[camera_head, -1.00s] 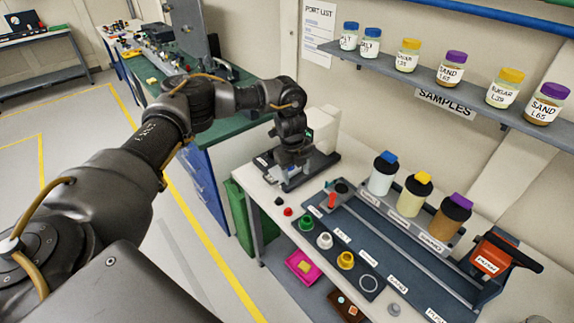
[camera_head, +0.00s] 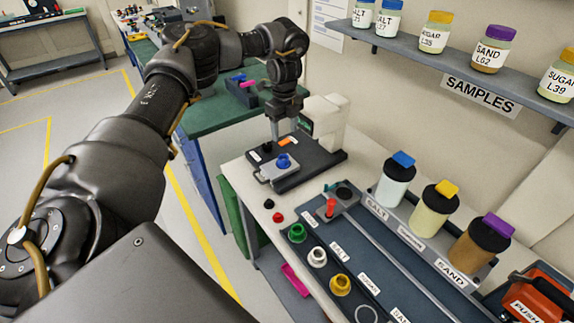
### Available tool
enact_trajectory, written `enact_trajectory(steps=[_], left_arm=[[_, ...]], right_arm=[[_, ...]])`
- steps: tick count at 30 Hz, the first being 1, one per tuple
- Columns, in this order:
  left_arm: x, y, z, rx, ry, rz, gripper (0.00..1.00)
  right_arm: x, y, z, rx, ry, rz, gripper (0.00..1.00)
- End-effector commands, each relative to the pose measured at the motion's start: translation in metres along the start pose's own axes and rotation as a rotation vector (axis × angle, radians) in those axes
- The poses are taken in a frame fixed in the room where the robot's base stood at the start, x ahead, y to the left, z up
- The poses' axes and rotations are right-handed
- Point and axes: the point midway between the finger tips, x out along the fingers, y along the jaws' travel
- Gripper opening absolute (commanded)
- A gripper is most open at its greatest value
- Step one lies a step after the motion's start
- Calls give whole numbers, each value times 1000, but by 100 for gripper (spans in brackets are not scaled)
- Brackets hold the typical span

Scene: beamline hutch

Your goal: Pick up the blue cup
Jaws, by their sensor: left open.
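The blue cup (camera_head: 283,161) is a small cup on a grey plate (camera_head: 268,172) at the front of a dark device base (camera_head: 318,161), at the far left end of the white bench. My left gripper (camera_head: 274,138) points down just above and slightly left of the cup in the picture. It is open and empty, and the cup is in plain sight below it. I cannot tell the exact gap between fingertips and cup. My right gripper is not in view.
Green (camera_head: 297,232), white (camera_head: 317,257) and yellow (camera_head: 340,285) cups stand in a row on the labelled dark strip. Jars with blue, yellow and purple lids (camera_head: 395,180) stand in a rack to the right. A white block (camera_head: 328,118) rises behind the device.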

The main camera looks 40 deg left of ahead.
Motion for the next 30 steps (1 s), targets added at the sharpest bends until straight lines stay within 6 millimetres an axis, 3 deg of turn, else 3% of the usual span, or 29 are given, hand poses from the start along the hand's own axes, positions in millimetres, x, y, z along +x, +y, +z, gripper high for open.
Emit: enact_trajectory(steps=[2, 7, 12, 18, 24, 30], left_arm=[[6, 1, 1, -2, 0, 0, 57], [11, 5, 4, -8, 2, 1, 57], [38, 7, 5, -13, 2, 3, 57], [57, 5, 4, -7, 0, 2, 57], [62, 4, 3, -6, 0, 1, 57], [85, 8, 2, -6, -1, 5, 57]], right_arm=[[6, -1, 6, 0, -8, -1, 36], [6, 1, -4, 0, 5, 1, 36], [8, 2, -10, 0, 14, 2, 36], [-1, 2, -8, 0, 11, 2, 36], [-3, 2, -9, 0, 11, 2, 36], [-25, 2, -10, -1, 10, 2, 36]])
